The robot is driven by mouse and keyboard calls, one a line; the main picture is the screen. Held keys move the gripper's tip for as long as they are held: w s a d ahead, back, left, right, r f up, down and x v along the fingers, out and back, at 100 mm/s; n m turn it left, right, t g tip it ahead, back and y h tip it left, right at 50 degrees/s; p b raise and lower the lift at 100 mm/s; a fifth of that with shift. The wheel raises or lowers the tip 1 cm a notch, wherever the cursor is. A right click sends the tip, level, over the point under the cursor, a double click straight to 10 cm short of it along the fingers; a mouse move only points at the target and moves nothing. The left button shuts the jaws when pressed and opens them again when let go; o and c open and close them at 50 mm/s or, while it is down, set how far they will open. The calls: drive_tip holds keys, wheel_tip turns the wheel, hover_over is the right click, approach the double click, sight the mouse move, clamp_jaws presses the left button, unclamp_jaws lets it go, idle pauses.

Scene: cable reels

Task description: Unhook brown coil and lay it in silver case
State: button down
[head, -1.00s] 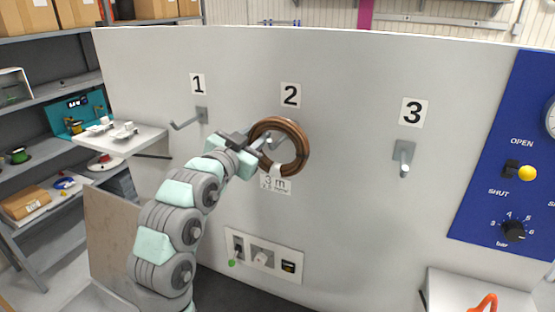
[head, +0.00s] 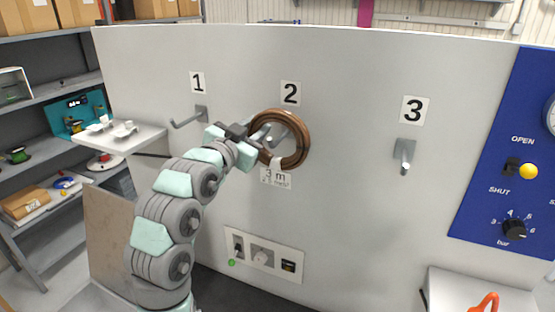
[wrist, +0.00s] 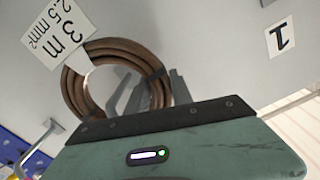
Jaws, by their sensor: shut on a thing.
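The brown coil (head: 303,148) is at hook 2 on the pale panel, with a white "3 m" tag (head: 275,178) hanging from its lower edge. Hook 2 (head: 284,136) shows inside the ring's opening, so the coil is still around it. My gripper (head: 262,137) comes from the left and is shut on the coil's left side. The wrist view also shows the coil (wrist: 75,95) upright at the fingers, with the tag (wrist: 60,32) beside it. I cannot make out a silver case in either view.
Empty hook 1 (head: 190,119) is left of my gripper and empty hook 3 (head: 404,155) is to the right. A blue control panel (head: 480,195) stands at far right. A grey surface (head: 450,290) with an orange item is at lower right; shelves (head: 40,90) stand at left.

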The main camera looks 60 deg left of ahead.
drive_tip(key=shift+r, duration=0.1)
idle(0.3)
drive_tip(key=shift+v, duration=0.8)
drive_tip(key=shift+s+d, duration=0.45)
drive_tip(key=shift+s, duration=0.1)
drive_tip(key=shift+b+v, duration=0.35)
drive_tip(key=shift+v, duration=1.9)
drive_tip(key=v, duration=0.7)
drive_tip(key=shift+s+d, duration=0.15)
drive_tip(key=shift+r, duration=0.1)
